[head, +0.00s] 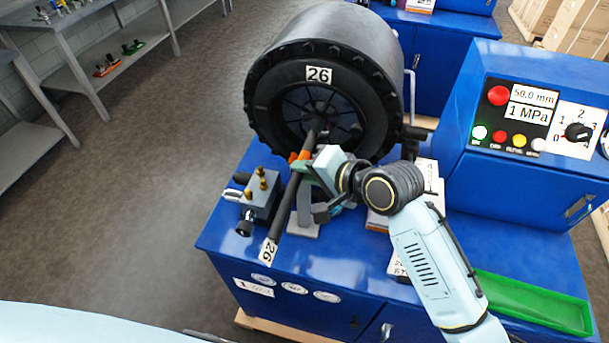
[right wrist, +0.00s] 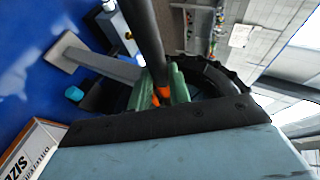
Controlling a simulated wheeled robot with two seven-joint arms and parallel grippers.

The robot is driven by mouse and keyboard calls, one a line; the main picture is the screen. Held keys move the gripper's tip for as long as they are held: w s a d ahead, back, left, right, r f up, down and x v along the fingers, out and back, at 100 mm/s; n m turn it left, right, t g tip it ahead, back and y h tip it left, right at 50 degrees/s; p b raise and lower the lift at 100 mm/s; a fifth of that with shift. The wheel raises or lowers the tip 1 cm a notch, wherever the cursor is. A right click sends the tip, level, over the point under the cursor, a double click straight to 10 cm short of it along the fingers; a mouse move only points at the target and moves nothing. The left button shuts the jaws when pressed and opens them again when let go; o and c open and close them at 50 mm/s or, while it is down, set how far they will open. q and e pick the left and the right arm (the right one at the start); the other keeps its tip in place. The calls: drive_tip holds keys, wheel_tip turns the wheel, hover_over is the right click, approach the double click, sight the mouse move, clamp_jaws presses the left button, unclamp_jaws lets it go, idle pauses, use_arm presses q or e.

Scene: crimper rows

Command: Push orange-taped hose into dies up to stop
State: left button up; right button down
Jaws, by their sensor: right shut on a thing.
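The black hose (head: 281,216) runs slanting up from a tag marked 26 at its near end to the middle of the crimper's dies (head: 321,113). Its orange tape (head: 303,156) shows just in front of the die opening, beside my gripper. How deep the far end sits cannot be told. My right gripper (head: 306,172) is shut on the hose near the tape. In the right wrist view the hose (right wrist: 146,35) passes between the green finger pads, with orange tape (right wrist: 163,93) at the pads. The round black crimper head (head: 262,95) is marked 26. My left gripper is not in view.
A grey stand (head: 304,229) is under the hose. A grey block with brass fittings (head: 262,190) stands left of it. A control panel (head: 520,115) reads 50.0 mm and 1 MPa. A green tray (head: 530,303) lies at the right. Shelves (head: 75,70) stand at the left.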

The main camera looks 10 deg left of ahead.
drive_tip(key=shift+w+f, duration=0.1)
drive_tip(key=shift+f, duration=0.25)
idle(0.7)
drive_tip(key=c, duration=1.2)
unclamp_jaws()
drive_tip(key=shift+c, duration=0.2)
drive_tip(key=shift+o, duration=0.8)
drive_tip(key=shift+f, duration=0.15)
drive_tip(key=o, duration=1.1)
drive_tip(key=shift+c, duration=0.2)
drive_tip(key=p+v, duration=0.1)
drive_tip(key=v, duration=0.6)
drive_tip(key=shift+p, duration=0.35)
